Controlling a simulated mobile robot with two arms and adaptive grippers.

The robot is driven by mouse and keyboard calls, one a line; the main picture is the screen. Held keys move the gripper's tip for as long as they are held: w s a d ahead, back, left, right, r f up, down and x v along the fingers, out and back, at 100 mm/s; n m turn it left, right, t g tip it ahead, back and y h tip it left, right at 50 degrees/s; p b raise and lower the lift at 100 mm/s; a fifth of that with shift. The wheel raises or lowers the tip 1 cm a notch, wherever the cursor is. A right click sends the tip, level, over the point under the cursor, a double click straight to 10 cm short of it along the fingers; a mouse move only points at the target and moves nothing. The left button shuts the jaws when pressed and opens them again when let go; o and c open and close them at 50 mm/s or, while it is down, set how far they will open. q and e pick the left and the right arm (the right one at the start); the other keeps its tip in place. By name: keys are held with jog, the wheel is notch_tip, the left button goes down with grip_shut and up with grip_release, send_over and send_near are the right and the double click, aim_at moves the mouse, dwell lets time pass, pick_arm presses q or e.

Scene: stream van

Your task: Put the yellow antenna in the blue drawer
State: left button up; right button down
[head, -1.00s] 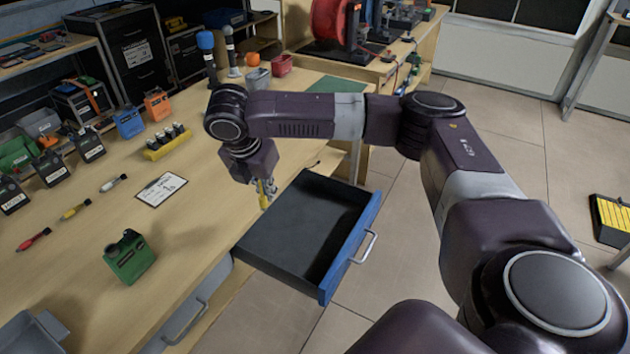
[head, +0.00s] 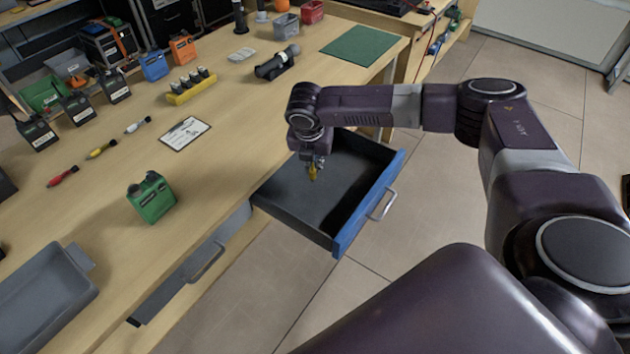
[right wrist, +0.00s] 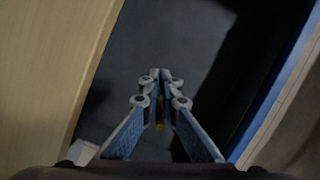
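The drawer with a blue front (head: 370,208) is pulled out from the workbench, and its dark inside is bare where visible. My right gripper (head: 312,172) is over the drawer, pointing down, with its fingers nearly together on a small yellow piece, seemingly the yellow antenna (head: 312,174). In the right wrist view, a bit of yellow (right wrist: 160,126) shows between the fingers (right wrist: 160,76), with the dark drawer floor behind. Most of the antenna is hidden by the fingers. My left gripper is not in view.
A grey tray (head: 45,300) is at the lower left. A closed drawer (head: 190,275) sits beside the open one.

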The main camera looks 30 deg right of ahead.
aim_at(312, 167)
jog(key=shift+f, duration=3.45)
jog(key=shift+f, duration=0.1)
jog(key=c, duration=2.2)
grip_release()
jog(key=shift+o, duration=0.2)
jog(key=v, duration=1.2)
jog(key=shift+r, duration=0.2)
